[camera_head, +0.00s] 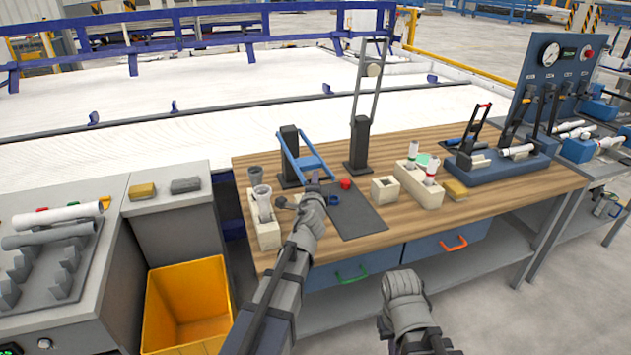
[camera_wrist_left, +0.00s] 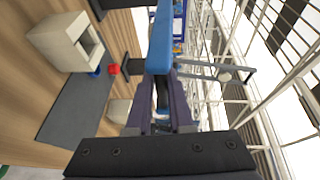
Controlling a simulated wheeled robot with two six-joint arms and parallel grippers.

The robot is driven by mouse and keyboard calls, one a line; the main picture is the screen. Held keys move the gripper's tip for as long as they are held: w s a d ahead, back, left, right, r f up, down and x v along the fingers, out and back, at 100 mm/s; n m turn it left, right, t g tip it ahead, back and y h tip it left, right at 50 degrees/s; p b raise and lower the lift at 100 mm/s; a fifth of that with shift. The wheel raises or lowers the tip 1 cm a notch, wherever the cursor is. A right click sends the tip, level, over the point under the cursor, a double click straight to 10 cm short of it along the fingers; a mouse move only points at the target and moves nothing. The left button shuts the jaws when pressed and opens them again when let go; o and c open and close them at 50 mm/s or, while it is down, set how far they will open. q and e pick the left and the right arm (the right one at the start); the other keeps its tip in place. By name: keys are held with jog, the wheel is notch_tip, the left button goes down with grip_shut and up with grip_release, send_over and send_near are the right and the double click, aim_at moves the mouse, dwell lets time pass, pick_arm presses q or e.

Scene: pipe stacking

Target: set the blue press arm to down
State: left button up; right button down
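The blue press arm (camera_head: 306,163) is a frame on a black post (camera_head: 290,152) at the left of the wooden workbench. It slopes down from the post toward the front. My left gripper (camera_head: 315,180) is at its lower front end. In the left wrist view a blue bar of the press arm (camera_wrist_left: 160,45) runs up from between the fingertips of my left gripper (camera_wrist_left: 160,82). The fingers stand apart on either side of the bar's near end; whether they clamp it is unclear. My right arm's hand (camera_head: 405,300) is in front of the bench, its fingers hidden.
A dark mat (camera_head: 352,212), a red knob (camera_head: 346,184) and a cream block (camera_head: 384,189) lie right of my left gripper. A second black post with a tall grey frame (camera_head: 358,145) stands behind. A cream pipe holder (camera_head: 263,222) is to the left, a yellow bin (camera_head: 188,305) below.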

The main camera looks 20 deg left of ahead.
pick_arm(q)
jog(key=o, duration=0.4)
jog(key=shift+f, duration=0.25)
jog(key=p+v, duration=0.1)
jog(key=v, duration=0.7)
